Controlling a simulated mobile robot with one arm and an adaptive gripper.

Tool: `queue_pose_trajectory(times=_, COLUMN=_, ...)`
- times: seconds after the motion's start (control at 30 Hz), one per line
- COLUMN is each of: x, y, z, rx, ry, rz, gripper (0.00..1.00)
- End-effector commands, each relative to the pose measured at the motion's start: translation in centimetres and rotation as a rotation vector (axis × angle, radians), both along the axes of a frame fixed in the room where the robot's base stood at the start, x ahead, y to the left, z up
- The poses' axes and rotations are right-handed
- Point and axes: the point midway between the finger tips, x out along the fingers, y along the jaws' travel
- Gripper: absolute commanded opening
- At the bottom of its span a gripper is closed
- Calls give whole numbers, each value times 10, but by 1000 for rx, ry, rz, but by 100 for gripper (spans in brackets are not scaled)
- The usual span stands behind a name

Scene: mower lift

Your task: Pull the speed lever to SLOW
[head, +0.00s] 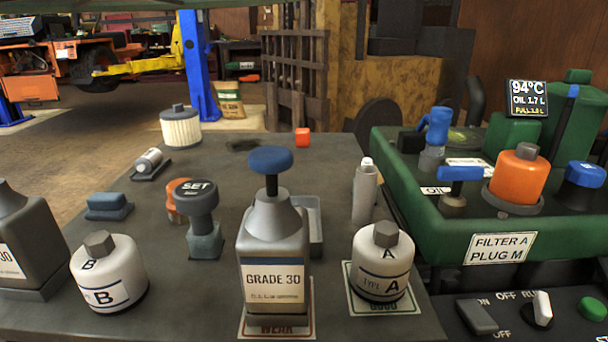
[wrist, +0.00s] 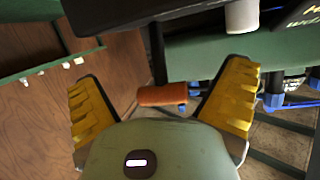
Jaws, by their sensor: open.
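My gripper (wrist: 166,75) shows in the wrist view with its two yellow-padded fingers spread apart and nothing between the pads. It is not in the head view. I cannot make out a lever marked SLOW in either view. In the head view, a dark control panel (head: 458,326) at the bottom right carries a grey block (head: 478,316), a switch with a white handle (head: 542,308) by the words ON, OFF and RUN, and a green button (head: 592,308). The panel's lower part is cut off. In the wrist view, an orange-red cylinder (wrist: 162,94) appears beyond the fingers.
The grey bench holds a GRADE 30 bottle (head: 272,250), filters A (head: 381,262) and B (head: 108,272), and a SET stamp (head: 203,215). The green mower body (head: 480,225) carries an orange filter (head: 518,177). In the wrist view, a dark part with a pale stub (wrist: 241,15) hangs at the top.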

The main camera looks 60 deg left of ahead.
Motion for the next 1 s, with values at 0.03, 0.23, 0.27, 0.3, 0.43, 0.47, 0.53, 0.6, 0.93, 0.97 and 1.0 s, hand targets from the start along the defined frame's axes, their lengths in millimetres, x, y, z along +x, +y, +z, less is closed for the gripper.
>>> queue_pose_trajectory(times=0.03, x=-5, y=-8, z=2, rx=-1, ry=-1, rz=-8, gripper=97)
queue_pose_trajectory(times=0.23, x=-31, y=-37, z=15, rx=-3, ry=-2, rz=-9, gripper=97)
queue_pose_trajectory(times=0.27, x=-36, y=-41, z=17, rx=-4, ry=-3, rz=-10, gripper=97)
queue_pose_trajectory(times=0.3, x=-41, y=-47, z=19, rx=-4, ry=-2, rz=-10, gripper=97)
queue_pose_trajectory(times=0.43, x=-56, y=-63, z=27, rx=-4, ry=-2, rz=-6, gripper=97)
queue_pose_trajectory(times=0.47, x=-59, y=-66, z=28, rx=-4, ry=-2, rz=-6, gripper=97)
queue_pose_trajectory(times=0.53, x=-64, y=-72, z=31, rx=-3, ry=-2, rz=-6, gripper=97)
queue_pose_trajectory(times=0.6, x=-68, y=-76, z=32, rx=-1, ry=-1, rz=-5, gripper=97)
queue_pose_trajectory(times=0.93, x=-72, y=-79, z=33, rx=-1, ry=0, rz=-3, gripper=97)
queue_pose_trajectory(times=0.97, x=-72, y=-79, z=33, rx=-1, ry=0, rz=-3, gripper=97)
queue_pose_trajectory(times=1.0, x=-72, y=-79, z=33, rx=-1, ry=0, rz=-3, gripper=97)
